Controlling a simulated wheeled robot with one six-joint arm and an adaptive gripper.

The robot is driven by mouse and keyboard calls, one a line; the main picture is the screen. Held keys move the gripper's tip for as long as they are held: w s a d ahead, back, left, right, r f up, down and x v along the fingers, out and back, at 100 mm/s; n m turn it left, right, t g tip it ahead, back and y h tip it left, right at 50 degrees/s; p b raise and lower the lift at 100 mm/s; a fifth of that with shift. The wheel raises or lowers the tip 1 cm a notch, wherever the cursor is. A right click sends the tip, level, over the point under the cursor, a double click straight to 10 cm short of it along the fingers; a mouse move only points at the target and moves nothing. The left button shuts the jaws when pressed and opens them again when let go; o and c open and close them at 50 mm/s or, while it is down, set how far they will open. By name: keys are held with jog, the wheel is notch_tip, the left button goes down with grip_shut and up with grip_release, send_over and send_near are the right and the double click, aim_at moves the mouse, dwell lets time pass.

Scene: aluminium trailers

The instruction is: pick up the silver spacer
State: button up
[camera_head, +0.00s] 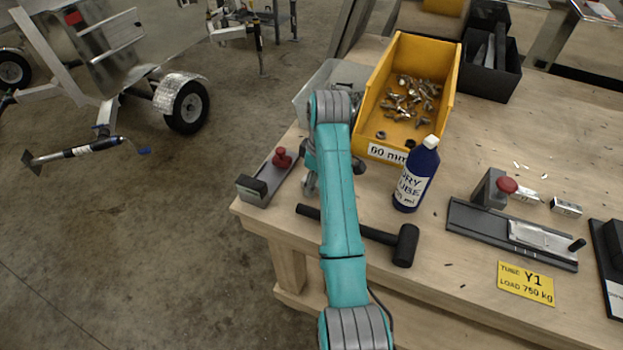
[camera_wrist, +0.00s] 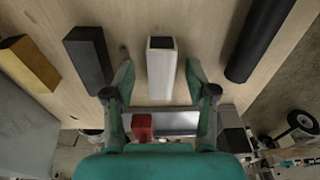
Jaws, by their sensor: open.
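The silver spacer (camera_wrist: 161,75) is a pale rectangular block with a dark end face, standing out from the wooden bench in the wrist view. My gripper (camera_wrist: 160,82) is open, with one finger on each side of the spacer and a visible gap on both sides. Whether the fingertips are level with it in height I cannot tell. In the head view my arm covers this part of the bench, and the spacer is hidden there.
A dark grey block (camera_wrist: 88,60) and a brass-coloured block (camera_wrist: 29,64) stand left of the spacer; a black hammer handle (camera_wrist: 262,38) lies right. A fixture with a red knob (camera_head: 281,158) is close by. A yellow bin (camera_head: 374,105) and blue bottle (camera_head: 416,175) stand near my arm.

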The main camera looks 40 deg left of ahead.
grip_shut()
jog(key=shift+r, duration=0.1)
dwell(0.3)
